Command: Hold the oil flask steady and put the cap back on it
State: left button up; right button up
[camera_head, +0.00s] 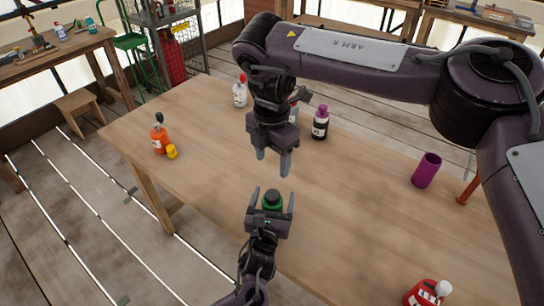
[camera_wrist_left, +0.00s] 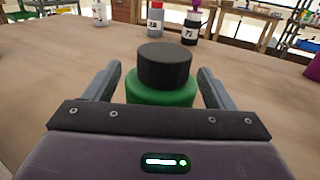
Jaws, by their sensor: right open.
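A green flask (camera_head: 272,208) stands on the wooden table with a black cap (camera_head: 272,195) on top of it. In the left wrist view the green body (camera_wrist_left: 162,95) shows below the wide black cap (camera_wrist_left: 165,66), and its lower part is hidden by my gripper. My left gripper (camera_head: 272,197) is open, with one finger on each side of the flask and a small gap visible on both sides. My right gripper (camera_head: 272,166) is open and empty, pointing down, above and beyond the flask. Which bottle is the oil flask I cannot tell by label.
Behind stand a red-topped white bottle (camera_head: 240,94) and a dark bottle (camera_head: 320,124). An orange bottle (camera_head: 159,138) and yellow piece (camera_head: 172,152) stand left. A purple cup (camera_head: 427,170) stands right, a red bottle (camera_head: 427,293) at front right. Table around the flask is clear.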

pick_arm(q)
jog(key=s, duration=0.2)
jog(key=s+a, duration=0.1)
jog(key=s, duration=0.4)
jog(key=shift+s+a, duration=0.25)
jog(key=shift+s, duration=0.1)
dwell(0.4)
